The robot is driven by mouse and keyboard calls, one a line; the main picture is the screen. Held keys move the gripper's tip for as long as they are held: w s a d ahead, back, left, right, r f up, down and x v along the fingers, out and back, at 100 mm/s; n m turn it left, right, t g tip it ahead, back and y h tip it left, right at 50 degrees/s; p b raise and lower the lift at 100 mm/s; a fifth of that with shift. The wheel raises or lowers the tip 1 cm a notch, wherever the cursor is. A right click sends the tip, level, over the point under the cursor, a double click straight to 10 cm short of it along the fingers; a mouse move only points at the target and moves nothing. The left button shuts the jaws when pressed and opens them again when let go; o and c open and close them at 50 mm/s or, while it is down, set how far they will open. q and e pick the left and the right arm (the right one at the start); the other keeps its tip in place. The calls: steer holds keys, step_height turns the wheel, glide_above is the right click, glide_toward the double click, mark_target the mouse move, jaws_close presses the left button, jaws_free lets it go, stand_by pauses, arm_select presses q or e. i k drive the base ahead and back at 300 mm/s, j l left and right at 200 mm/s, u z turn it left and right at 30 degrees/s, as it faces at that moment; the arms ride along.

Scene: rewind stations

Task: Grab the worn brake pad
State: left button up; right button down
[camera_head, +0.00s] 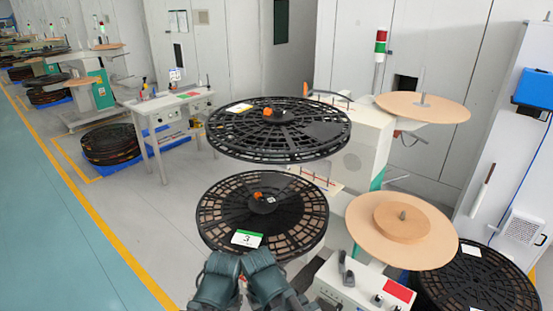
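I cannot pick out a worn brake pad for certain. The upper black reel (279,129) lies flat on the machine, with a small orange part (268,112) and a dark part near its hub. The lower black reel (262,213) sits in front of and below it, with a small orange part (257,196) at its hub and a green-and-white card marked 3 (246,238) on its near side. Dark grey links of my own arms show at the bottom, just in front of the lower reel. I see no gripper fingers.
A wooden disc (421,108) is at the back right and another (360,226) is nearer. A control box with a red label (397,291) is in front. A white table (170,101) is behind left; open floor (60,220) lies left.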

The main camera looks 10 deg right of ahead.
mark_target(349, 276)
steer(key=i+j, duration=0.35)
steer(key=j, duration=0.2)
steer(key=i+j+z, duration=0.2)
steer(key=z, duration=2.5)
